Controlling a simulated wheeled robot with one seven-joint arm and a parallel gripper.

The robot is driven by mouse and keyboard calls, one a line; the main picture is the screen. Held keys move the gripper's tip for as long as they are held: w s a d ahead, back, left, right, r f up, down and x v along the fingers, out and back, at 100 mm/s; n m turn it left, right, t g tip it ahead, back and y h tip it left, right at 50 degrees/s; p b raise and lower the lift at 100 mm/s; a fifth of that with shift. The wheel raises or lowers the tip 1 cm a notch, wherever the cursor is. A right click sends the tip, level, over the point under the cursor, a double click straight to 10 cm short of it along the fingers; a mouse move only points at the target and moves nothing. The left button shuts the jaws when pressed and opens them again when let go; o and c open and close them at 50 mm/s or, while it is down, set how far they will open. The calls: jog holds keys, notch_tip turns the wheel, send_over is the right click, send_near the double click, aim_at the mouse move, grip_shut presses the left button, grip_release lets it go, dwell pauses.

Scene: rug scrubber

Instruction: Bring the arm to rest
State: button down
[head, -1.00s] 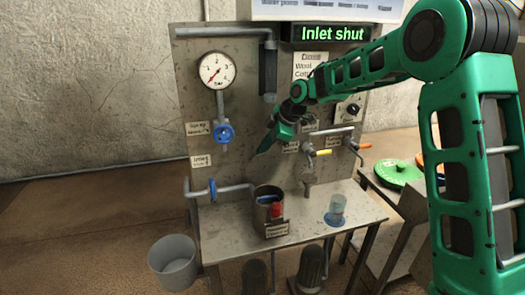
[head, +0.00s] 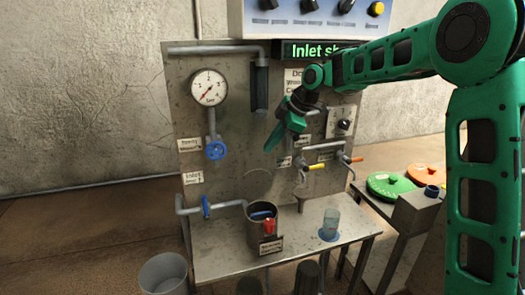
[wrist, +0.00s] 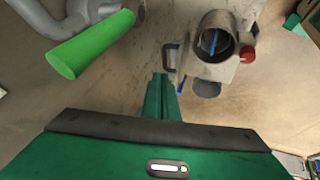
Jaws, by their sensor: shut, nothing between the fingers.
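My gripper (head: 272,143) is green and hangs from my raised arm in front of the metal panel (head: 240,110). It points down and to the left, above the bench, touching nothing that I can see. In the wrist view my gripper (wrist: 160,80) shows its fingers together, with nothing held.
The bench (head: 230,262) carries a metal pot (head: 258,222) with a red part and a clear beaker (head: 330,222). Taps with yellow (head: 315,167) and orange handles project from the panel. A bucket (head: 163,272) stands at left. Green (head: 391,184) and orange discs lie on the right.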

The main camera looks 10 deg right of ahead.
jog(key=s+d+f+m+h, duration=0.2)
jog(key=s+d+m+h, duration=0.2)
jog(key=s+d+m, duration=1.25)
jog(key=s+d+f+m+g, duration=0.1)
jog(key=s+d, duration=0.3)
jog(key=s, duration=0.6)
jog(key=s+d+f+m+g, duration=0.1)
jog(key=s+d+f+m, duration=0.2)
jog(key=s, duration=0.7)
jog(key=s+d+f+m+g+h, duration=0.1)
jog(key=s+d+m, duration=0.3)
jog(key=s, duration=0.6)
jog(key=shift+d+f+g, duration=0.3)
jog(key=shift+d+f, duration=0.5)
jog(key=shift+d, duration=0.4)
jog(key=shift+w+a, duration=0.1)
